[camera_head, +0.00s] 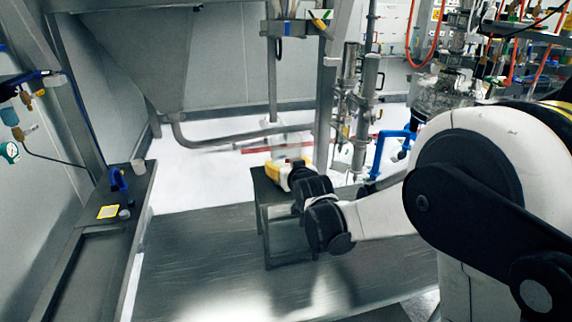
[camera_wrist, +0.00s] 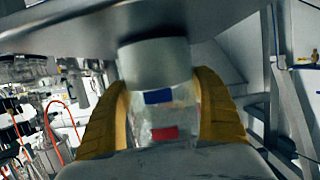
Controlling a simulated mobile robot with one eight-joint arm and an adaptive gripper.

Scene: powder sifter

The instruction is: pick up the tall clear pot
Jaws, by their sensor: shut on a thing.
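The tall clear pot (camera_wrist: 162,118) is between the two yellow fingers of my gripper (camera_wrist: 163,112) in the wrist view. It is see-through, with a blue patch and a red patch showing on or through it. My gripper is shut on its sides. A grey round metal piece covers the pot's upper end in this view; I cannot tell whether they touch. In the head view my gripper (camera_head: 289,166) is above a small dark stand (camera_head: 264,193), and the pot (camera_head: 291,140) shows faintly above the fingers. The pot's base is hidden by my gripper.
A large grey hopper (camera_head: 125,50) with a bent pipe (camera_head: 215,142) fills the back left. A metal post (camera_head: 325,110) and upright cylinders (camera_head: 366,108) stand close behind my gripper. A dark bench (camera_head: 88,240) runs along the left. The metal floor (camera_head: 195,245) in front looks clear.

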